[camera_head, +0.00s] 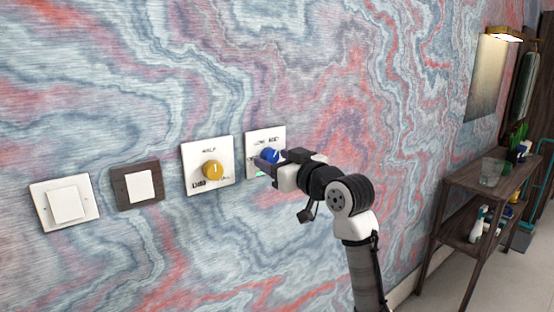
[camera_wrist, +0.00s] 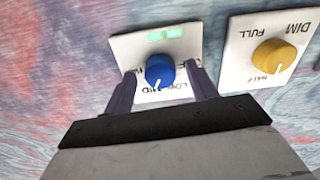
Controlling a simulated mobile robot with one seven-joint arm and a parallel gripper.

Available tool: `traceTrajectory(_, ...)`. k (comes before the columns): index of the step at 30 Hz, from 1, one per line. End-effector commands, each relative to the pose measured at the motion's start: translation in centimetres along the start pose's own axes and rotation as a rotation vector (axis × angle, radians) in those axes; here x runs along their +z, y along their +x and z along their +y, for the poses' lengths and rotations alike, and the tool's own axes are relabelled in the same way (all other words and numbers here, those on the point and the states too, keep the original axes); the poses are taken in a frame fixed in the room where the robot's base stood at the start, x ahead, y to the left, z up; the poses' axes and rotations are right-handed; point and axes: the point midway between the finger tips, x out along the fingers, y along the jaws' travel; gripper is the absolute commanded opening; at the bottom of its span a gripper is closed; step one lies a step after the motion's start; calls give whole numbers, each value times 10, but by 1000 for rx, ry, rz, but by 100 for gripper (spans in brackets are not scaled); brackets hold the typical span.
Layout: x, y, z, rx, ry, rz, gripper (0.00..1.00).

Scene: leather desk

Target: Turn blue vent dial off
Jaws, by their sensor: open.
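The blue vent dial (camera_head: 270,156) sits on a white wall plate (camera_head: 279,136), the rightmost in the row. In the wrist view the blue dial (camera_wrist: 159,70) shows a white pointer line aimed toward the lettered edge, where LOW and MID can be made out. Another label is partly hidden by a finger. A green indicator (camera_wrist: 165,35) is lit on the opposite edge of the plate. My gripper (camera_head: 268,163) is at the plate, its fingers open on either side of the dial (camera_wrist: 160,74). Gaps show between the fingers and the dial in the wrist view.
A yellow dial (camera_head: 212,170) on a white plate is close to the left, also in the wrist view (camera_wrist: 273,56). A brown-framed switch (camera_head: 139,185) and a white switch (camera_head: 66,203) are farther left. A wooden shelf (camera_head: 478,180) with items stands at right.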

Motion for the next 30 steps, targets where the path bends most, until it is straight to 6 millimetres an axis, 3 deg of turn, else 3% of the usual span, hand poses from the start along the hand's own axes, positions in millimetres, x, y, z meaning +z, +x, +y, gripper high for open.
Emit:
traceTrajectory(4,0,0,0,0,0,0,55)
traceTrajectory(14,0,0,0,0,0,0,13)
traceTrajectory(23,1,0,0,-1,-40,0,13)
traceTrajectory(30,3,0,0,-1,-177,0,13)
